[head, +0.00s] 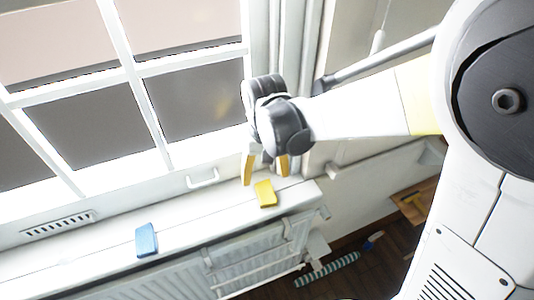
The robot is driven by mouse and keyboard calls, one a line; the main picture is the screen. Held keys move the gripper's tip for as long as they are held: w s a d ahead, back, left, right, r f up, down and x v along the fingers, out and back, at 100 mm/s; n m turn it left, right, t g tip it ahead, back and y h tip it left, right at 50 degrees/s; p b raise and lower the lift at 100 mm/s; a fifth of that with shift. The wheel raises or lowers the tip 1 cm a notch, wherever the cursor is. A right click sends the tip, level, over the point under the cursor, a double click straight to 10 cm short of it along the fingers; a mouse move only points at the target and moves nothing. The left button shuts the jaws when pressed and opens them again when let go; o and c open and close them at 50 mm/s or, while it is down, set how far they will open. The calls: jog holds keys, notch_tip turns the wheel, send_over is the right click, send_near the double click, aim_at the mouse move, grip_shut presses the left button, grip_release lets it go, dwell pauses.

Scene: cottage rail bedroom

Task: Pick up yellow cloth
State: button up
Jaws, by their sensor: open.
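The yellow cloth (265,194) is a small folded piece lying on the white window sill, near the sill's right end. My gripper (265,170) is above the sill at the window's right edge, with its fingers pointing down. Its two orange-yellow fingers are open and apart. The cloth shows just below the fingers in the picture. No contact between them is visible, and I cannot tell the exact height of the gap.
A blue folded item (146,240) lies on the sill (195,225) to the left. The window frame and its handle (203,179) stand close behind. A radiator (250,260) is below the sill. A striped roll (327,269) lies on the dark floor.

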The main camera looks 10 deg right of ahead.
aim_at(267, 192)
notch_tip(267, 192, down, 5)
jog(key=shift+r+b, duration=0.1)
jog(key=shift+b, duration=0.65)
jog(key=f+b, duration=0.1)
jog(key=f, duration=0.2)
jog(key=f+b, duration=0.1)
jog(key=f, duration=0.1)
jog(key=shift+w+d+b, duration=0.15)
jog(key=shift+w+b, duration=0.1)
jog(key=shift+b, duration=0.1)
jog(key=c, duration=1.2)
jog(key=shift+c, duration=0.2)
